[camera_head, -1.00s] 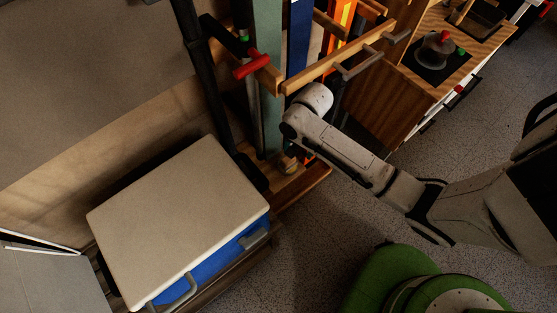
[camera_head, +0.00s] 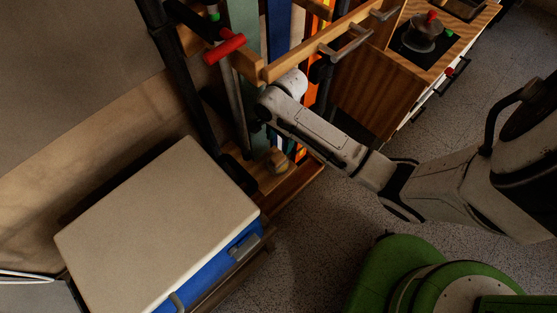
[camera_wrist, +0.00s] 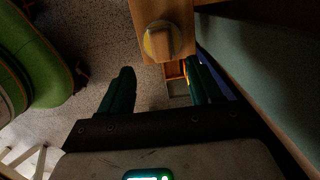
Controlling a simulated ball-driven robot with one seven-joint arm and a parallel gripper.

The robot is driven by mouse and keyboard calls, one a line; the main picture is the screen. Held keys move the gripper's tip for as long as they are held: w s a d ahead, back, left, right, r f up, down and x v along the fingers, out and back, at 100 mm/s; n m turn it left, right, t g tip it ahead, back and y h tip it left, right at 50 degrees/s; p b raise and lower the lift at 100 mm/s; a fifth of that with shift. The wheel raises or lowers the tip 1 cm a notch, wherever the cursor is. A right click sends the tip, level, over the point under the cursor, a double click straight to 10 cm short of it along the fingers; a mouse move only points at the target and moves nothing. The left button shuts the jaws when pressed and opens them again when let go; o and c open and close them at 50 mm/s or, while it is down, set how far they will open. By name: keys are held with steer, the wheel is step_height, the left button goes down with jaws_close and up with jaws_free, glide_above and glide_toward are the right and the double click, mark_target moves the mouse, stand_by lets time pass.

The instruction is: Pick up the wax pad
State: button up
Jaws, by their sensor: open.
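A small round, yellowish piece with a wooden block-like top, which looks like the wax pad (camera_wrist: 160,40), sits on a wooden ledge at the top middle of the wrist view. In the head view it appears as a small rounded piece (camera_head: 278,160) at the foot of the wooden rack, below my arm's wrist end. My gripper (camera_wrist: 163,82) is open, with its two dark green fingers apart and nothing between them. The piece lies beyond the fingertips, roughly in line with the gap. The fingers cannot be made out clearly in the head view.
The wooden rack (camera_head: 310,50) holds tall boards and has a red-handled clamp (camera_head: 224,48). A blue cooler with a pale lid (camera_head: 155,225) stands at lower left. A wooden cabinet (camera_head: 378,90) stands right of the rack. Speckled floor (camera_head: 310,240) is clear between.

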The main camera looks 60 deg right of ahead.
mark_target(278, 157)
steer(key=f, duration=0.1)
steer(key=f+b, duration=0.1)
steer(key=f, duration=0.3)
steer(key=shift+w+a+f, duration=0.1)
steer(key=shift+a, duration=0.15)
steer(key=shift+f+b, duration=1.1)
steer(key=shift+f, duration=1.5)
steer(key=shift+c, duration=0.3)
steer(key=c, duration=1)
steer(key=shift+r, duration=0.1)
